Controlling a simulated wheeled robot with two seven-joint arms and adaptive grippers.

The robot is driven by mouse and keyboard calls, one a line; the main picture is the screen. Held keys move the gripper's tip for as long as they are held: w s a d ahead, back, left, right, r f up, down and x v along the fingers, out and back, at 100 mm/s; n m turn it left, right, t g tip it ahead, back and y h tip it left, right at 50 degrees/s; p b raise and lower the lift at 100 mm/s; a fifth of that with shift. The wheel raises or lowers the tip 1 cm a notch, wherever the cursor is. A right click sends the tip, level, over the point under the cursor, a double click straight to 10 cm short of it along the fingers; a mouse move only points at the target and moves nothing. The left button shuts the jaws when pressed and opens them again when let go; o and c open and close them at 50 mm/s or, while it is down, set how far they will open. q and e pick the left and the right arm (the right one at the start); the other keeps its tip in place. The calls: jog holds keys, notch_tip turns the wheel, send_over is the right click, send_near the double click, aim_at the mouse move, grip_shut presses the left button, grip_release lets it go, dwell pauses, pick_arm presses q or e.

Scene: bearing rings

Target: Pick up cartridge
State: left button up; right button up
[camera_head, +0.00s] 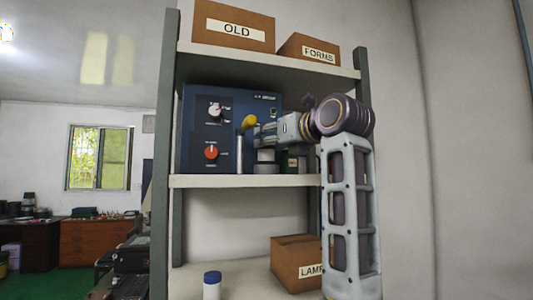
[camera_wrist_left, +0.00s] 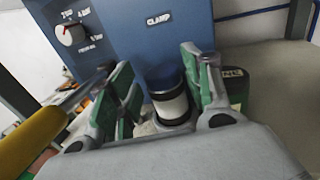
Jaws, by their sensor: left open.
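The cartridge (camera_wrist_left: 168,100), a cylinder with a dark blue top, a black band and a white lower part, stands in the left wrist view by the blue CLAMP panel. My left gripper (camera_wrist_left: 160,85) is open, with its green-padded fingers on either side of it and a gap showing at the left. My right gripper is not in view.
The yellow lever handle (camera_wrist_left: 28,140) is close to the left finger. A dark green box (camera_wrist_left: 235,85) stands close to the right finger. A white bottle with a blue cap (camera_head: 212,288) and a cardboard box (camera_head: 298,262) sit on the lower shelf. Boxes stand on the top shelf.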

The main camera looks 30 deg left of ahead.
pick_arm(q)
jog(key=x, duration=0.2)
jog(key=shift+w+a+p, duration=0.25)
jog(key=shift+a+p, duration=0.1)
jog(key=shift+p, duration=0.05)
jog(key=shift+w+a, duration=0.15)
jog(key=shift+a, duration=0.15)
jog(key=shift+d, duration=0.1)
jog(key=c, duration=0.7)
jog(key=shift+c, duration=0.8)
jog(key=shift+r, duration=0.15)
